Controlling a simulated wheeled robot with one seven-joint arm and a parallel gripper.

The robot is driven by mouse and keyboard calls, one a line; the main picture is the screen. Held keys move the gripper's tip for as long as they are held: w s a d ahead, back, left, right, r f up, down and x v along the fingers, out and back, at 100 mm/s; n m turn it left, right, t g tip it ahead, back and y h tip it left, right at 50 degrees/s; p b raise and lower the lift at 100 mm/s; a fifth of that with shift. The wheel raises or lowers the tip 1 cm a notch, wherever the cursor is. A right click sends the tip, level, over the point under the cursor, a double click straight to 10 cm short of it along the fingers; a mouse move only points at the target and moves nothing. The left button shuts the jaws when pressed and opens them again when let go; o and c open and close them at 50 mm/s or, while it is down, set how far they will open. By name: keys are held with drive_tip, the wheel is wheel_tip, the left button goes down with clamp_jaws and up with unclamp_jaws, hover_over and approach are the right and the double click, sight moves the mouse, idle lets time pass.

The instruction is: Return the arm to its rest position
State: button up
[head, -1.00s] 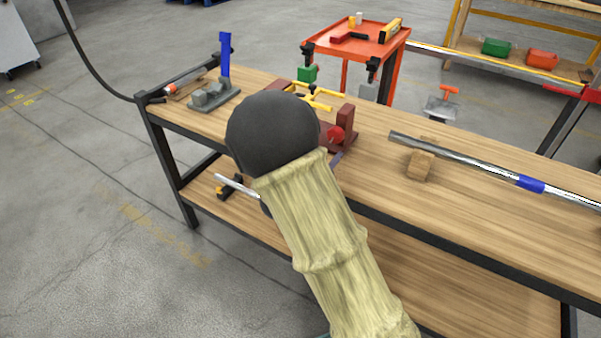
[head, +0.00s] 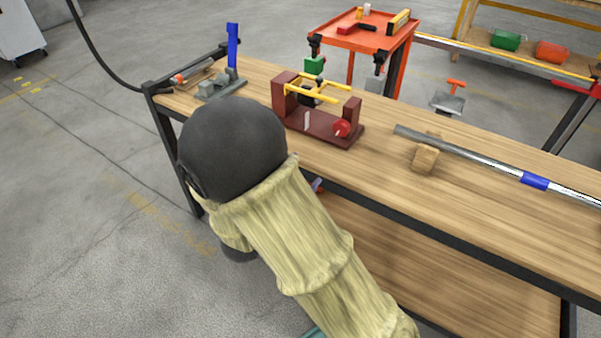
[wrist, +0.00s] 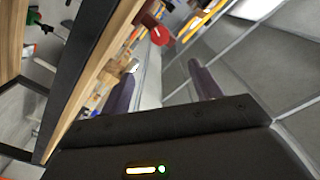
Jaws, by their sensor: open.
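My arm, with a dark rounded joint and a pale yellow sleeve, is in front of the workbench (head: 470,215) in the head view. It hides part of the bench's left front edge and lower shelf. The bench edge (wrist: 90,85) is just to the left of the fingers there. A dark red fixture (head: 320,125) with a red knob and yellow bars stands on the bench beyond my arm.
A metal pipe with a blue band (head: 480,162) lies over a wooden block (head: 424,158) on the bench. A grey vise with a blue upright (head: 232,50) is at the bench's left end. An orange cart (head: 360,38) stands behind.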

idle(0.3)
drive_tip(key=w+d+f+n+g+y, duration=0.2)
drive_tip(key=w+f+n+g+y, duration=0.15)
drive_tip(key=n+y, duration=0.4)
drive_tip(key=s+d+n+g+y, duration=0.25)
drive_tip(key=s+d+g, duration=0.2)
drive_tip(key=s, duration=0.35)
drive_tip(key=s+d+n+g+y, duration=0.1)
drive_tip(key=s+d+n+g, duration=0.35)
drive_tip(key=s, duration=0.35)
wheel_tip(320, 180, up, 28)
drive_tip(key=p, duration=2.8)
drive_tip(key=shift+s+d+f, duration=0.25)
drive_tip(key=shift+s+d, duration=0.15)
drive_tip(key=shift+d, duration=0.05)
drive_tip(key=shift+t, duration=0.25)
